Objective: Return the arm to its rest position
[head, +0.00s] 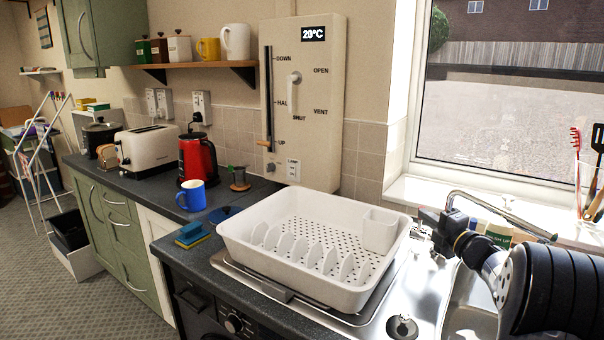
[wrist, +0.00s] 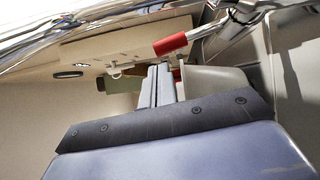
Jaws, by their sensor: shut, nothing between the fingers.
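My arm reaches in from the right edge of the head view, over the sink. My gripper (head: 428,222) is at its far end, beside the right rim of the white dish rack (head: 290,288) and close to the chrome tap (head: 500,211). In the wrist view my gripper (wrist: 160,72) shows as narrow grey fingers close together. It is shut, with nothing held. Its tips are small and partly lost against the tap in the head view.
The sink (head: 470,318) lies below my arm. A jar of utensils (head: 590,205) stands on the sill at right. A blue mug (head: 191,196), red kettle (head: 197,160) and toaster (head: 148,150) stand on the counter at left. In the wrist view a red cylinder (wrist: 170,43) is near the fingers.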

